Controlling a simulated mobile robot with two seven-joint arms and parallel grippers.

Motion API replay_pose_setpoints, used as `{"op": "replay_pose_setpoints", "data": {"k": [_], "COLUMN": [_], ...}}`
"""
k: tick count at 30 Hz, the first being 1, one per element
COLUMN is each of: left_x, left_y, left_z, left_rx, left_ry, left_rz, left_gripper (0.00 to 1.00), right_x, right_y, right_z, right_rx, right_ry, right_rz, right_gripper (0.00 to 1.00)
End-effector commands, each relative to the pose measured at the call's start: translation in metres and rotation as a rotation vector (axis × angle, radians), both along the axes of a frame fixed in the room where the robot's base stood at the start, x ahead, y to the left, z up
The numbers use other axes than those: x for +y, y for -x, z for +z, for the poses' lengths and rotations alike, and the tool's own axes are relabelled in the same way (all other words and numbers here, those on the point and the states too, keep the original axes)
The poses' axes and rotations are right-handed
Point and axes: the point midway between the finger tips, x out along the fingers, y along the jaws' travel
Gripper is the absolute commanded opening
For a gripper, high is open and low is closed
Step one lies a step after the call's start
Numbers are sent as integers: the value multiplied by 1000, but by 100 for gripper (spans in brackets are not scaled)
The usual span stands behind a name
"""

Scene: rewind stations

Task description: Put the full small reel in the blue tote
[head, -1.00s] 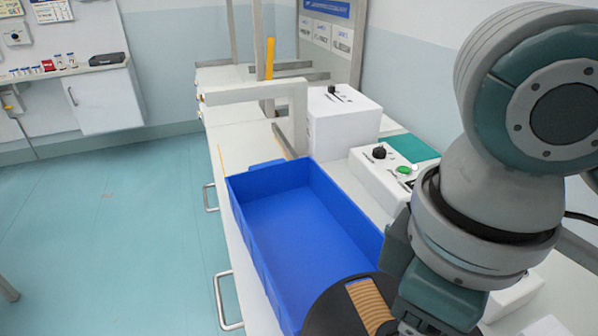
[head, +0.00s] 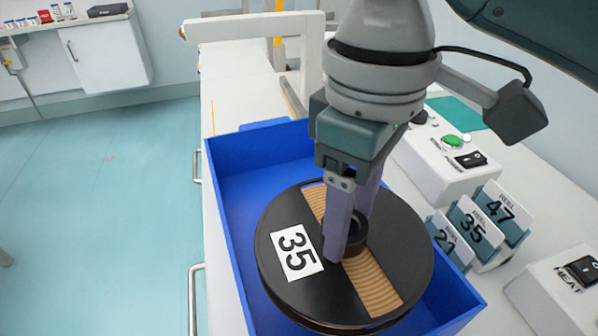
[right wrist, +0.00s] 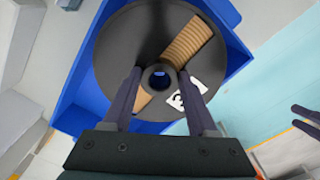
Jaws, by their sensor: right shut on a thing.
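The reel (head: 290,215), a black disc with a brown wound strip and a white label reading 35, is held roughly flat over the blue tote (head: 232,190). In the right wrist view the reel (right wrist: 125,55) covers much of the tote (right wrist: 75,118). My right gripper (head: 345,250) is shut on the reel's hub, with its fingers (right wrist: 160,85) either side of the centre. The reel hides most of the tote's floor; I cannot tell how far above it the reel is. Two dark fingers of my left gripper (right wrist: 298,116) show apart and empty at the right wrist view's edge.
Right of the tote stand a card rack (head: 490,235) with cards 47, 35 and 21, a control box (head: 440,160) with a green button, and a HEAT switch box (head: 555,290). A pale frame (head: 255,28) rises behind.

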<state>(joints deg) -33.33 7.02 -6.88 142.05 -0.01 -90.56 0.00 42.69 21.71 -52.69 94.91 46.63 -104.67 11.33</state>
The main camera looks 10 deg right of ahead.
Motion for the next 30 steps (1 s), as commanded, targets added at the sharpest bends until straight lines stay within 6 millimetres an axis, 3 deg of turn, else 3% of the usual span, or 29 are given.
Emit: {"op": "replay_pose_setpoints", "data": {"k": [1, 6, 12, 18, 30], "left_x": [0, 0, 0, -1, -1], "left_y": [0, 0, 0, 0, -1], "left_z": [-5, -11, -15, -23, -24], "left_rx": [0, 0, -1, -1, -2], "left_ry": [0, 0, 2, 4, 5], "left_rz": [0, 1, 2, 3, 4], "left_gripper": [50, 50, 50, 50, 50], "right_x": [0, 0, 1, 0, 0], "right_y": [1, 0, 0, 0, 0], "right_z": [-16, -50, -66, -97, -104], "right_rx": [4, 0, -2, -1, -3], "right_ry": [0, 0, -2, -1, -1], "right_rz": [-2, 0, 1, 0, 1], "right_gripper": [0, 0, 0, 0, 0]}}
